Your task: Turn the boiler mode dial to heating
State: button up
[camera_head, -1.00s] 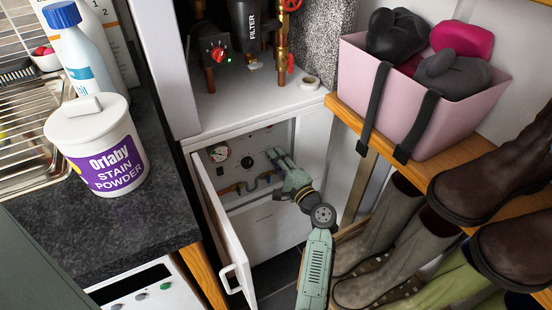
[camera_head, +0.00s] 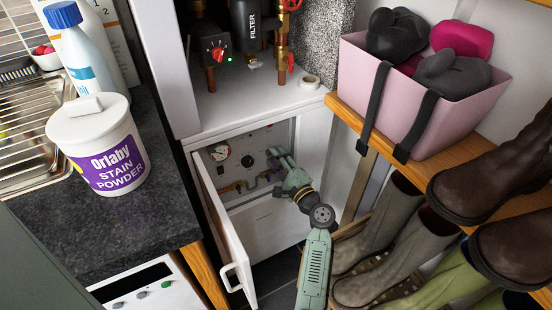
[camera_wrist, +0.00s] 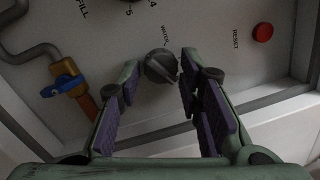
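The boiler mode dial (camera_wrist: 161,66) is a dark round knob on the grey boiler panel (camera_wrist: 210,30), with a partly readable label like "WATER" above it. My gripper (camera_wrist: 158,72) is open, its purple-padded fingers pointing at the panel, one tip on each side of the dial. I cannot tell whether the pads touch it, and the dial's pointer setting is unclear. In the head view my gripper (camera_head: 277,156) reaches into the low cabinet and hides the dial.
A red RESET button (camera_wrist: 262,32) sits right of the dial. A blue-handled valve (camera_wrist: 68,84) on a pipe is at left. The open cabinet door (camera_head: 222,235) stands left of my arm. Boots (camera_head: 385,225) and a shelf edge (camera_head: 400,172) are close on the right.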

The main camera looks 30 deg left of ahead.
jog(key=shift+o, duration=1.3)
jog(key=v, duration=1.2)
jog(key=shift+r, duration=0.1)
